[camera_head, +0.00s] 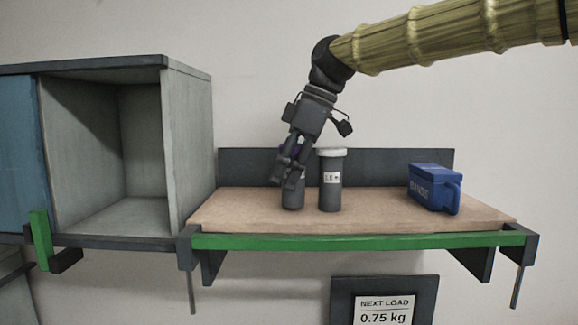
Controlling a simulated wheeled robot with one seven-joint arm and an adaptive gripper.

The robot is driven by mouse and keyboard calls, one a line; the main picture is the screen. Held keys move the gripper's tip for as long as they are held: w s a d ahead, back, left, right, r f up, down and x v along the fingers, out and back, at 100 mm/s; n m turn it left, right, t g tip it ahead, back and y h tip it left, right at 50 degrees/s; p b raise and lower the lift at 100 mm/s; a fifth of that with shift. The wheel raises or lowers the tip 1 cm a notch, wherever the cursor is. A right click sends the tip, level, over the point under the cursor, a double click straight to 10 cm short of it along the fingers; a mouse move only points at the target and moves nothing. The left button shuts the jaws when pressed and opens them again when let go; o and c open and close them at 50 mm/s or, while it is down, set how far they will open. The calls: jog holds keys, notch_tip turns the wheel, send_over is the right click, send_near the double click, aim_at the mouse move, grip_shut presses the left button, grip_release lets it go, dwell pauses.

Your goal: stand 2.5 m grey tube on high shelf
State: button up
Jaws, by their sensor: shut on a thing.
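My gripper (290,182) reaches down from the upper right and is shut on a dark grey tube (293,200). The fingers cover much of this tube, and no label on it shows. The tube is roughly upright, with its bottom at or just above the wooden top of the shelf (380,222); I cannot tell if it touches. A second grey tube (330,195), with a pale lid and a white label too small to read surely, stands upright just to the right. A narrow gap separates the two tubes.
A blue case (433,188) with a handle sits at the shelf's right. An open grey cabinet compartment (125,150) at left is empty, beside a blue panel (18,155). The shelf has a green front edge. Below hangs a sign (383,308) reading "NEXT LOAD 0.75 kg".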

jog(key=shift+f, duration=0.25)
jog(key=o, duration=1.3)
jog(key=shift+f, duration=0.15)
jog(key=b+v, duration=0.3)
jog(key=v, duration=0.9)
jog(key=shift+a+b, duration=0.1)
jog(key=shift+b, duration=0.25)
